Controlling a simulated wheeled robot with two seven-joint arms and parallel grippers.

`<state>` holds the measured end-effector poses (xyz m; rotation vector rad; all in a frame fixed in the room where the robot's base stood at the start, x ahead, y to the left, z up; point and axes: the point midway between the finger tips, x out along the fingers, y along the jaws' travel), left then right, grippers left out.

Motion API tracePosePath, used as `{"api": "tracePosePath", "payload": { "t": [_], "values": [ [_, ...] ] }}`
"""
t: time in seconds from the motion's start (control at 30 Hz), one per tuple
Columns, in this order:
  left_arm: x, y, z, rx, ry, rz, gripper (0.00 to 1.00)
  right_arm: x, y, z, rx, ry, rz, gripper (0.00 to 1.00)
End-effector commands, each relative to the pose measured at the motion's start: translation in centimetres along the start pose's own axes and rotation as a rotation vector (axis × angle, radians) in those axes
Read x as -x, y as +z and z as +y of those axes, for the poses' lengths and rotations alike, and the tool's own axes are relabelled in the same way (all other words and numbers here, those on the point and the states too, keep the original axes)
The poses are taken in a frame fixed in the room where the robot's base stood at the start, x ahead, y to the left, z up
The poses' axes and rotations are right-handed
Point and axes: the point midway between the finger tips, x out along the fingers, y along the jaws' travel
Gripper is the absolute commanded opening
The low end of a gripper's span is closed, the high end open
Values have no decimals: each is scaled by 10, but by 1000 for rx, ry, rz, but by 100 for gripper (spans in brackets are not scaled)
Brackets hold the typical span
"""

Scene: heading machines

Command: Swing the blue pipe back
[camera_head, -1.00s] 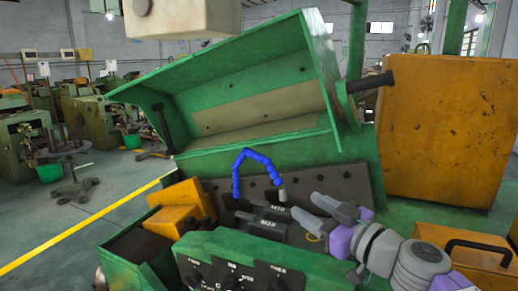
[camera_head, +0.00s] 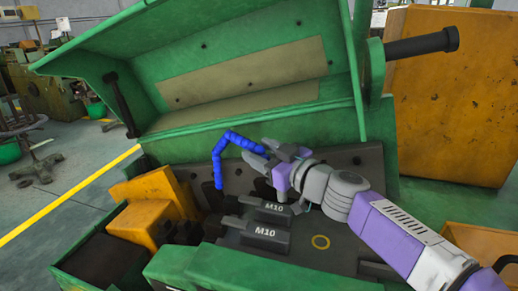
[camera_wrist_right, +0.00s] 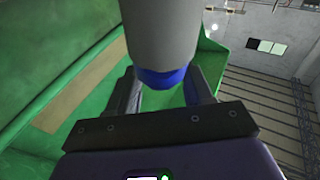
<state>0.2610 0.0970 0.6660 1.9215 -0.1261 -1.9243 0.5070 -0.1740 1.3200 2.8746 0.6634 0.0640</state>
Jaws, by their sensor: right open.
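The blue pipe (camera_head: 232,138) is a jointed arch that rises from the machine bed in the head view. Its right end reaches my right gripper (camera_head: 266,153), whose fingers are around or beside that end. In the right wrist view, a grey cylinder with a blue band (camera_wrist_right: 163,76) stands large and close between the open fingers of my right gripper (camera_wrist_right: 160,92). Whether the fingers touch it, I cannot tell. My left gripper is not in view.
The green machine hood (camera_head: 200,65) stands open behind the pipe. Two dark blocks marked M10 (camera_head: 262,232) lie just below my right gripper. Yellow blocks (camera_head: 150,205) sit at the left, and a black handle (camera_head: 422,44) sticks out at upper right.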

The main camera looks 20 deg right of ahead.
Motion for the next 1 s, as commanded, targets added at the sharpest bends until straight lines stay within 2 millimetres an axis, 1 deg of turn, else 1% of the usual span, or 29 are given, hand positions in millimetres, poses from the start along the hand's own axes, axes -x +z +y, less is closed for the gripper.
{"api": "tracePosePath", "payload": {
  "t": [0.1, 0.37, 0.47, 0.7, 0.73, 1.0],
  "values": [
    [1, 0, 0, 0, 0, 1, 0, -8, 0, 0, 1, 0, 0, 51],
    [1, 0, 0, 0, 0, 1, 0, -9, 0, 0, 0, 1, 0, 51],
    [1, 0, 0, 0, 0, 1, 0, -9, 0, 0, 0, 1, 0, 38],
    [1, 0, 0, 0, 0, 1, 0, -9, 0, 0, 1, 1, 0, 2],
    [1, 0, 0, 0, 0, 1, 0, -9, 0, 0, 1, 1, 0, 0],
    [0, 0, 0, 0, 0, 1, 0, -9, 0, 0, 0, -3, 1, 0]
  ]
}}
